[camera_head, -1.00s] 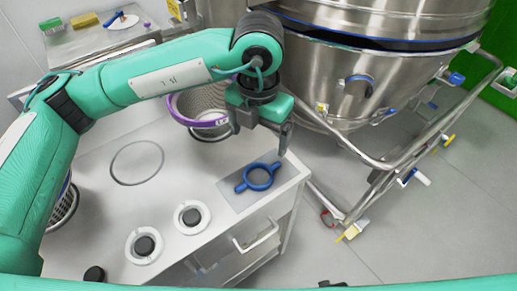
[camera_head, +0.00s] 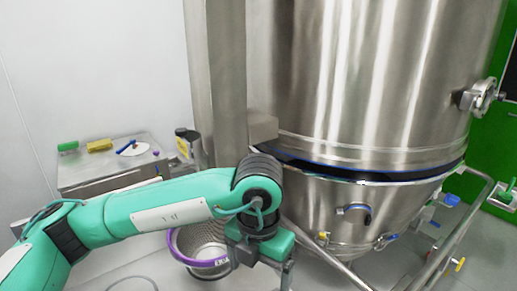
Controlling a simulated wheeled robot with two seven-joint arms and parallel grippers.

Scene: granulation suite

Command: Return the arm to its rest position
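My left arm comes in from the left and bends down at its wrist in the lower middle of the head view. My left gripper (camera_head: 262,272) points down near the bottom edge, its two fingers apart and nothing seen between them. The lowest part of the fingers is near or past the picture's edge. The gripper appears just right of a perforated metal basket with a purple rim (camera_head: 181,254); I cannot tell the exact gap. My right gripper is not in view.
A large steel vessel (camera_head: 360,110) with a dark seam fills the right, its tubular frame (camera_head: 450,245) below. A steel column (camera_head: 226,80) stands beside it. A side bench (camera_head: 85,178) holds green and yellow blocks (camera_head: 99,145). The white work surface (camera_head: 85,275) shows at the bottom.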

